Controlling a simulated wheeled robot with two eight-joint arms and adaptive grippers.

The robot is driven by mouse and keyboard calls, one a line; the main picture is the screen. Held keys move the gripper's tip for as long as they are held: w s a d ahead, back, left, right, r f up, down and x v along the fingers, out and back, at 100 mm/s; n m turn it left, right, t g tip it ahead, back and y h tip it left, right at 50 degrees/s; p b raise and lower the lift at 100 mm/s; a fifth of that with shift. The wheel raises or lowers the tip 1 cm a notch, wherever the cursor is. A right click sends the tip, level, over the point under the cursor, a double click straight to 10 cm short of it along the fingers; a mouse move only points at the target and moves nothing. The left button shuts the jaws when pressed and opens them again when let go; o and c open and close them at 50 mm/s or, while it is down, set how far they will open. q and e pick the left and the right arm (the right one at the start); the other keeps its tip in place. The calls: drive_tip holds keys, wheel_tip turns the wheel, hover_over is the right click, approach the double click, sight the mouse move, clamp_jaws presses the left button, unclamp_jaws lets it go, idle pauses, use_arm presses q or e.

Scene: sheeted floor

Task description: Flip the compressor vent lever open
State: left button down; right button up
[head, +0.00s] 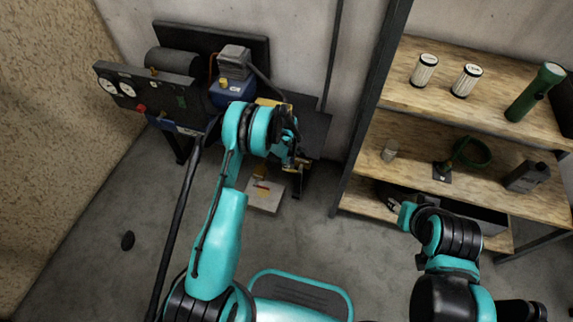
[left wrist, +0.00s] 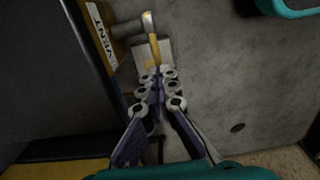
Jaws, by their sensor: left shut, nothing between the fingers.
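The compressor (head: 232,85) stands by the back wall, with a grey motor head and a blue part. In the left wrist view, a yellow plate marked VENT (left wrist: 97,33) is at upper left. A grey stub (left wrist: 128,28) sticks out beside it, and a narrow yellow lever (left wrist: 153,42) with a pale end shows at its tip. My left gripper (left wrist: 158,73) is shut and empty, its fingertips just below the lever in the picture; I cannot tell whether they touch. In the head view my left gripper (head: 298,163) is in front of the compressor stand, and the lever is not clear there.
A gauge panel (head: 135,88) stands at left. A wooden shelf unit (head: 480,110) with filters, a green torch (head: 535,92) and containers stands at right. A pale plate (head: 265,197) lies on the floor below my gripper.

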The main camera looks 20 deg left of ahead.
use_arm(q)
wheel_tip(320, 180, up, 12)
idle(0.4)
